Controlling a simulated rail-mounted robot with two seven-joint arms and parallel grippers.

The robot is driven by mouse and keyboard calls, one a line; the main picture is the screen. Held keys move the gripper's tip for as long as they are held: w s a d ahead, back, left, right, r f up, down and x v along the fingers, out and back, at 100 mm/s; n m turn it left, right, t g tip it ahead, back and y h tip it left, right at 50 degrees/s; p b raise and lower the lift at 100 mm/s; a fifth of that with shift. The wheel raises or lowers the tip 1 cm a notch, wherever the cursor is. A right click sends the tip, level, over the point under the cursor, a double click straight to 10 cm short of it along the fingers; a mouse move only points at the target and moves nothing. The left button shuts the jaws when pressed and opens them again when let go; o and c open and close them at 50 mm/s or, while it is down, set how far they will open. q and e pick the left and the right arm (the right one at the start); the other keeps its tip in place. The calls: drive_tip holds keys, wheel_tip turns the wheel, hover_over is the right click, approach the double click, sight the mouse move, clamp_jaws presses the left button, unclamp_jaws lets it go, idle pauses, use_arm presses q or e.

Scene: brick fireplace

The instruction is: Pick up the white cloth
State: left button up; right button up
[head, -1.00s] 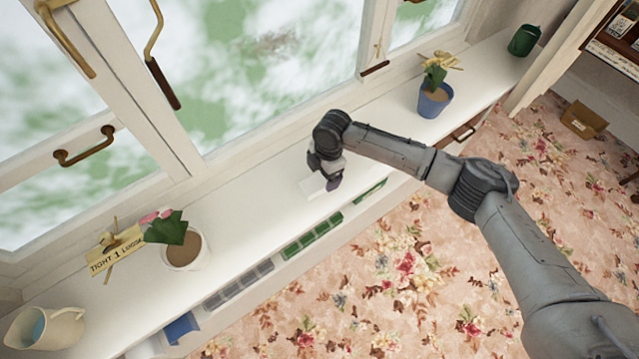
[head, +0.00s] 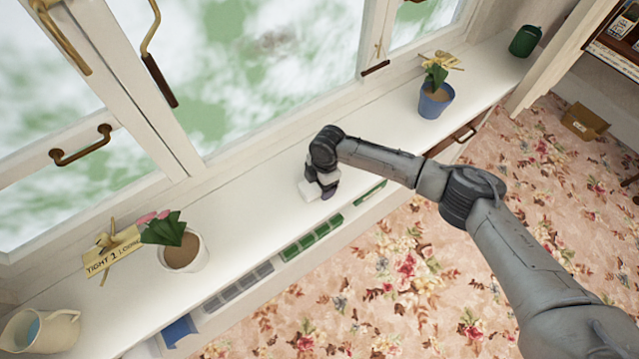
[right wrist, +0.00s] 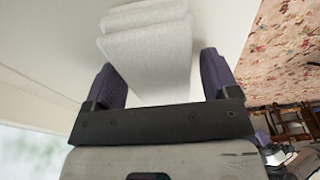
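The white cloth (right wrist: 150,50) lies folded in layers, and fills most of the right wrist view's upper middle. In the head view the white cloth (head: 309,191) shows as a small pale patch on the white sill, partly hidden by my right gripper (head: 326,190). In the right wrist view my right gripper (right wrist: 163,82) has its two dark fingers wide apart, one on each side of the cloth. The near end of the cloth reaches between them, close to the palm. I cannot tell whether the fingers touch it. My left gripper is not in view.
A blue flowerpot (head: 434,100) and a green container (head: 524,41) stand right on the sill. A white flowerpot (head: 184,252), a small sign (head: 113,250) and a cream jug (head: 42,330) stand left. Windows line the back; flowered carpet lies below the front edge.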

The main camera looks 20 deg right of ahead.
drive_tip(key=c, duration=0.8)
drive_tip(key=shift+r, duration=0.15)
drive_tip(key=shift+r, duration=0.6)
wheel_tip(320, 180, up, 3)
drive_tip(key=shift+f+p, duration=0.1)
drive_tip(key=shift+p, duration=0.45)
drive_tip(key=s+d+r+p, duration=0.2)
drive_tip(key=s+d+r, duration=0.3)
drive_tip(key=d, duration=0.5)
drive_tip(key=shift+s+r, duration=0.4)
drive_tip(key=shift+r, duration=0.45)
